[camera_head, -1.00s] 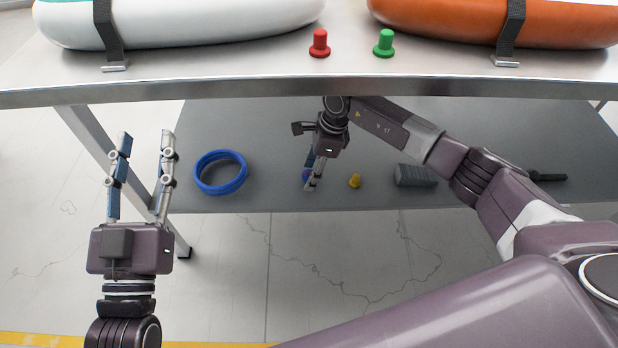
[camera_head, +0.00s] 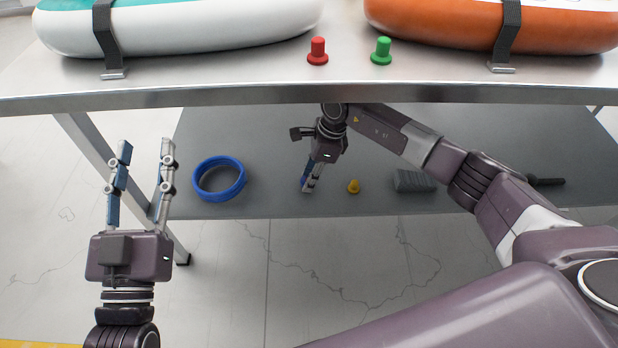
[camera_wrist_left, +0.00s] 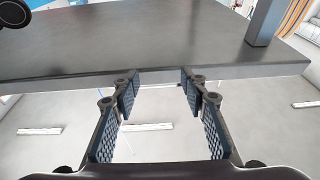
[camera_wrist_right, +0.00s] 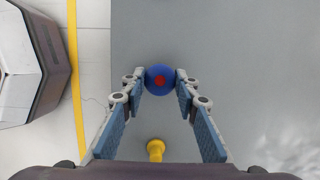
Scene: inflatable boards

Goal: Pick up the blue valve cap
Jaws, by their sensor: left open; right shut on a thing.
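The blue valve cap (camera_wrist_right: 160,78) shows in the right wrist view, seen from above, round with a red mark at its middle. It sits between the fingertips of my right gripper (camera_wrist_right: 158,84), which is shut on it. In the head view my right gripper (camera_head: 308,188) points down at the lower shelf (camera_head: 275,190), and its fingers hide the cap there. I cannot tell whether the cap still touches the shelf. My left gripper (camera_head: 143,145) is open and empty, left of the table; its fingers also show in the left wrist view (camera_wrist_left: 160,80).
On the lower shelf are a blue ring (camera_head: 219,197), a yellow cap (camera_head: 353,186), a grey block (camera_head: 415,181) and a black tool (camera_head: 546,182). Red (camera_head: 317,51) and green (camera_head: 381,51) caps stand on the upper top (camera_head: 230,75), near strapped boards (camera_head: 200,25).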

